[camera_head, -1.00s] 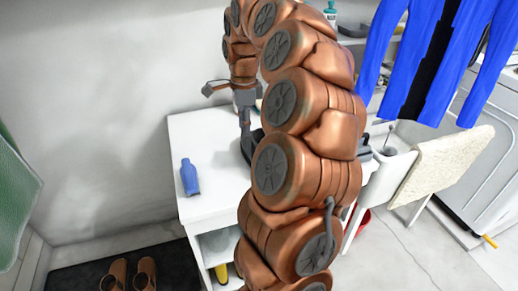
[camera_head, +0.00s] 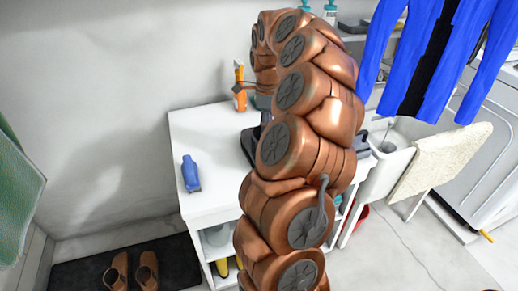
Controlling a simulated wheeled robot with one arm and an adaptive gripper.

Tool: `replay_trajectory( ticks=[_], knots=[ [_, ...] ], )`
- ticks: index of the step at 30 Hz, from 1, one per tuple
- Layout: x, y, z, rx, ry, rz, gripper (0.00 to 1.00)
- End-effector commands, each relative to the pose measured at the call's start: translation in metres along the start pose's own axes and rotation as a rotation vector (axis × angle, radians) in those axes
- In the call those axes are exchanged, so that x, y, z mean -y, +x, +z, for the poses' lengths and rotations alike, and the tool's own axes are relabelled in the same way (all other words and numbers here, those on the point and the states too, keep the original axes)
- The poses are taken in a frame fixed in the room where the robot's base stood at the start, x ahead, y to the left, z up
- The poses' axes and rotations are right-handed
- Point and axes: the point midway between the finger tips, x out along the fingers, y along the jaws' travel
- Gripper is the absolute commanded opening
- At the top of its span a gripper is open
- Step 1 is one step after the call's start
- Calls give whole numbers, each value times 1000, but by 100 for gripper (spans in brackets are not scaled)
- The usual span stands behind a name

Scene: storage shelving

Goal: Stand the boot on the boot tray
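The boot tray (camera_head: 75,275) is a dark flat mat on the floor at the lower left. A pair of brown shoes (camera_head: 132,271) stands side by side on it, with bare room at its left and right. Yellow things (camera_head: 221,267) show in the low compartment of the white unit; they may be boots, but too little shows to tell. My gripper (camera_head: 263,102) is over the back of the white top, mostly hidden behind my copper arm. Its fingers and anything between them cannot be made out.
A dark object (camera_head: 249,146) is partly hidden by my arm. Blue clothing (camera_head: 400,60) hangs at the upper right. A sink (camera_head: 392,160) is right of the unit.

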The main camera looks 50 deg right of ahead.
Motion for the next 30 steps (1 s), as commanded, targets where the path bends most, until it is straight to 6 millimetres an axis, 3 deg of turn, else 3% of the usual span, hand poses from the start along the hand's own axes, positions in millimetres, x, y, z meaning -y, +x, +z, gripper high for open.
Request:
replay_trajectory(
  ticks=[6, 14, 24, 30],
  knots=[
    [-2, 27, 2, 1, 0, 2, 34],
    [-2, 31, 2, 0, 0, 1, 34],
    [-2, 31, 2, 0, -1, 1, 0],
    [-2, 31, 2, 0, 0, 1, 0]
  ],
)
